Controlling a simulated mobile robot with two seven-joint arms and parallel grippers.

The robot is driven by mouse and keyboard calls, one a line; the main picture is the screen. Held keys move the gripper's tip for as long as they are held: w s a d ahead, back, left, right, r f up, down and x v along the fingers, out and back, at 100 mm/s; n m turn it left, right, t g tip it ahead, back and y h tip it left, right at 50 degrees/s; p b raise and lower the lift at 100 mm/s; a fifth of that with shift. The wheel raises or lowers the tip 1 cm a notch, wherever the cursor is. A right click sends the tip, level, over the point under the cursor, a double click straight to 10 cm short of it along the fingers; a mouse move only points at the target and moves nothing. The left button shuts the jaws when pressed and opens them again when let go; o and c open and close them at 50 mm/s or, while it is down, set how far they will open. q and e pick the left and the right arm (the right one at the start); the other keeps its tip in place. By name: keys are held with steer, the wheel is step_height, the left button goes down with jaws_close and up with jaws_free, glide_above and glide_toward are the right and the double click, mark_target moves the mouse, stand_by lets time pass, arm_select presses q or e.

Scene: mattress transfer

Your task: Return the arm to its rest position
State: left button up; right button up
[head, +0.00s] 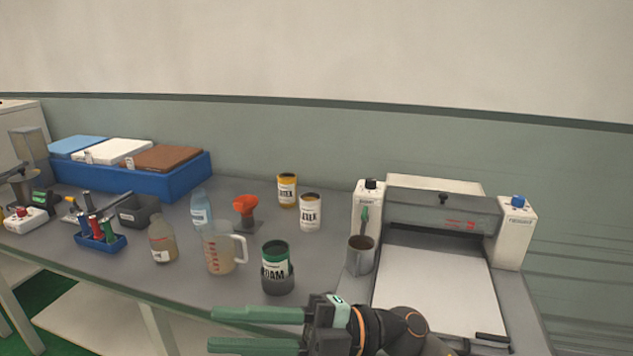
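My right gripper (212,329) comes in from the bottom right, at the front edge of the bench. Its two green fingers point left, spread apart with nothing visible between them. The dark wrist of my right arm (385,328) is bent in front of the press-like machine (440,215). My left gripper and arm are not in view.
The grey bench (190,285) carries a green-labelled can (276,265) just beyond the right gripper, a measuring jug (219,252), bottles and an orange funnel (245,206). A metal cup (361,256) stands by the machine. A blue bin (185,180) is at the back left.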

steer(key=w+d+f+m+t+y, duration=0.25)
steer(key=w+d+m+t, duration=0.2)
steer(key=m+t, duration=0.5)
steer(key=w+d+f+m+t+h+p, duration=0.1)
steer(key=w+d+f+m+t+h, duration=0.2)
steer(key=d+f+m+t+h, duration=0.45)
steer(key=w+d+f+m+t+h, duration=0.3)
steer(key=d+f+m+t+h, duration=0.15)
steer(key=f+m+h, duration=0.4)
steer(key=s+d+f+m+g+h, duration=0.2)
steer(key=s+d+f+m+g, duration=0.1)
steer(key=s+f, duration=0.6)
steer(key=s+d+f+m+g+h+p, duration=0.1)
steer(key=s+d+f+m+g+h, duration=0.2)
steer(key=s+f, duration=0.6)
step_height(320, 180, down, 5)
steer(key=d+g, duration=0.2)
steer(key=shift+d+f, duration=0.2)
steer(key=shift+d, duration=0.2)
steer(key=shift+w, duration=0.1)
